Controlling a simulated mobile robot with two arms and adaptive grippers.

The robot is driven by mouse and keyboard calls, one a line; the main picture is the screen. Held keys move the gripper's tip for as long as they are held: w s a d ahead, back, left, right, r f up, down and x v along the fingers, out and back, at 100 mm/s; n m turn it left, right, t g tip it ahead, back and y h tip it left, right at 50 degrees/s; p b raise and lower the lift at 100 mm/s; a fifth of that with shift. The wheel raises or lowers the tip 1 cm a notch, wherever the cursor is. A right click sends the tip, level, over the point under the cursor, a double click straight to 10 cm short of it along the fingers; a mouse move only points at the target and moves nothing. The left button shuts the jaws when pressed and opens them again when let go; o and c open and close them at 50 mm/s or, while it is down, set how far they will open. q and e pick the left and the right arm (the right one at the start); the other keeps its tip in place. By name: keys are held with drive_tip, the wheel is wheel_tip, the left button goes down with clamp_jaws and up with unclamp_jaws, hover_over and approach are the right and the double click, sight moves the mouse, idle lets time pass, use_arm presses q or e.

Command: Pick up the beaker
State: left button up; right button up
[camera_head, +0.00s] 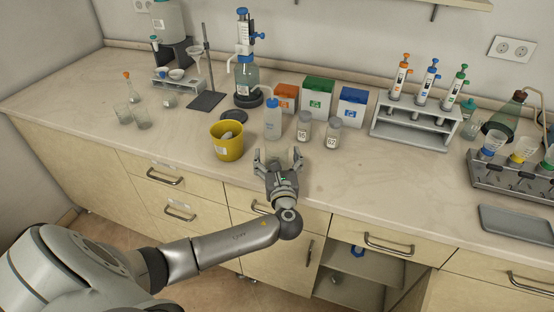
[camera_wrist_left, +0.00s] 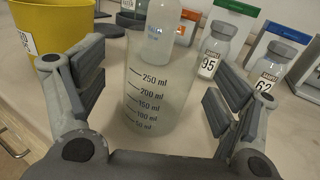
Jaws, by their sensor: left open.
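A clear glass beaker (camera_wrist_left: 158,108) with dark volume marks up to 250 ml stands upright on the counter in the left wrist view. My left gripper (camera_head: 278,157) is open over the counter's front part. In the left wrist view its fingers (camera_wrist_left: 155,95) are on either side of the beaker, with gaps showing between pads and glass. The beaker is hard to make out in the head view. Two other small glass beakers (camera_head: 142,120) stand at the left. My right gripper is not in view.
A wash bottle (camera_head: 272,120) stands just behind the beaker. A yellow pot (camera_head: 228,141) is to the left, and two sample jars (camera_head: 304,127) are to the right. A pipette rack (camera_head: 413,122) stands further right. The counter in front of the rack is clear.

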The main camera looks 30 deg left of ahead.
sight(276, 143)
use_arm(q)
drive_tip(key=shift+x, duration=1.85)
drive_tip(key=c, duration=1.1)
drive_tip(key=shift+c, duration=0.3)
drive_tip(key=shift+r, duration=0.1)
